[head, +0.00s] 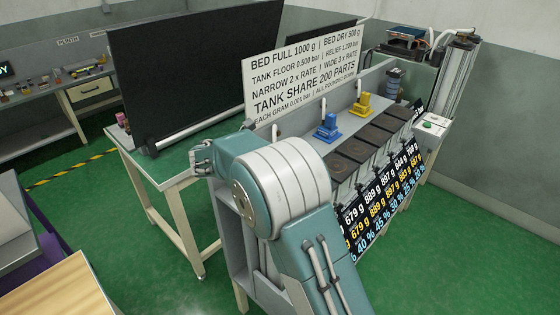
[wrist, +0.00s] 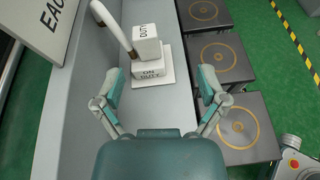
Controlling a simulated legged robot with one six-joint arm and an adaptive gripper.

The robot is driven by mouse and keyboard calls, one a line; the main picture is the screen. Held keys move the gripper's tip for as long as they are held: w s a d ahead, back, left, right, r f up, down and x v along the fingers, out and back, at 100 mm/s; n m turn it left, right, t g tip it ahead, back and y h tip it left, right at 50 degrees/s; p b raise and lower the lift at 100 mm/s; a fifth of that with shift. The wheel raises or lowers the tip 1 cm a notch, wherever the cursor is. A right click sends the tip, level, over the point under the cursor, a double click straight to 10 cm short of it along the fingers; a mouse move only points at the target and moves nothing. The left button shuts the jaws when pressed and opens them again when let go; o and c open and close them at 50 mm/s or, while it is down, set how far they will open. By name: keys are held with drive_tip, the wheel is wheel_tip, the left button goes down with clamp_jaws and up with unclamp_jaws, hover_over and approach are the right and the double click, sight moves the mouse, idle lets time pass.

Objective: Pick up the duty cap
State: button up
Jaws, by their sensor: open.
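The base rests on a grey bench top. My gripper (wrist: 159,82) is open, with one finger on each side of the base in the picture. It is empty, and neither finger visibly touches the block or base. I cannot make out the duty cap in the head view, where my arm covers part of the bench.
A white curved tube (wrist: 112,27) runs close to the block's left. A lettered sign (head: 305,75) stands along the bench. Blue (head: 327,128) and yellow (head: 362,105) pieces stand beyond. Dark square plates (wrist: 245,130) line the right side. A large black panel (head: 190,70) stands left.

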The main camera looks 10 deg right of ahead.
drive_tip(key=shift+n+t, duration=0.4)
drive_tip(key=shift+n, duration=0.3)
drive_tip(key=w+d+f, duration=0.2)
drive_tip(key=w, duration=0.1)
drive_tip(key=w+d+f, duration=0.1)
drive_tip(key=w, duration=0.1)
drive_tip(key=shift+f, duration=0.15)
drive_tip(key=x, duration=0.5)
drive_tip(key=shift+s+f, duration=0.1)
drive_tip(key=shift+s, duration=0.1)
clamp_jaws()
